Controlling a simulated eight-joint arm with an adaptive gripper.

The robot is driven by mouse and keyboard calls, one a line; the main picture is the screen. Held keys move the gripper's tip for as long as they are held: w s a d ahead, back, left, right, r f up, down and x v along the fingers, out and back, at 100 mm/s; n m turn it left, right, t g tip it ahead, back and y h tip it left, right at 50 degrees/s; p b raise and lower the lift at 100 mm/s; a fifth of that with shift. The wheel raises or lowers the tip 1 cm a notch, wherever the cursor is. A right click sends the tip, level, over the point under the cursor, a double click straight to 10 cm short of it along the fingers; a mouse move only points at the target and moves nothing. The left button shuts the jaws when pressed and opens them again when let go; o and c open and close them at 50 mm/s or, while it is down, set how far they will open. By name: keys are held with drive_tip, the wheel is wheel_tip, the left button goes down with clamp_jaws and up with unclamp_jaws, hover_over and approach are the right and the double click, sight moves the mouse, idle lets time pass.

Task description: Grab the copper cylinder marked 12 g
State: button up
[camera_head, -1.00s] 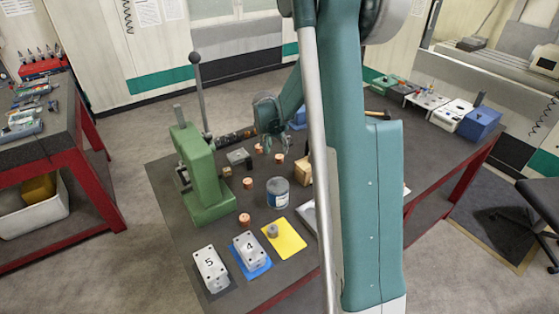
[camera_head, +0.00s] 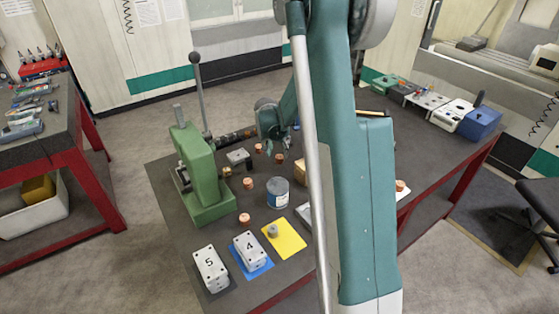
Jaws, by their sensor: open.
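Several small copper cylinders stand on the dark tabletop. One (camera_head: 258,147) and another (camera_head: 279,158) are at the back near my gripper, one (camera_head: 248,183) is left of the can, and one (camera_head: 244,219) is nearer the front. Another (camera_head: 400,186) sits on a pale surface right of my arm. Their markings are too small to read, so I cannot tell which is 12 g. My gripper (camera_head: 286,139) is open above the back of the table, beyond the can. It is small and partly hidden by my arm, and I see no cylinder in it.
A green press (camera_head: 196,170) with a tall lever stands at the left. A grey-blue can (camera_head: 278,193) stands mid-table. White blocks marked 5 (camera_head: 211,268) and 4 (camera_head: 249,250) and a yellow mat (camera_head: 285,239) are in front. My arm hides much of the table's middle.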

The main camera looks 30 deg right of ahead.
sight(279, 157)
drive_tip(key=shift+x, duration=2.3)
drive_tip(key=shift+s+a, duration=0.1)
drive_tip(key=shift+c, duration=0.5)
drive_tip(key=c, duration=1)
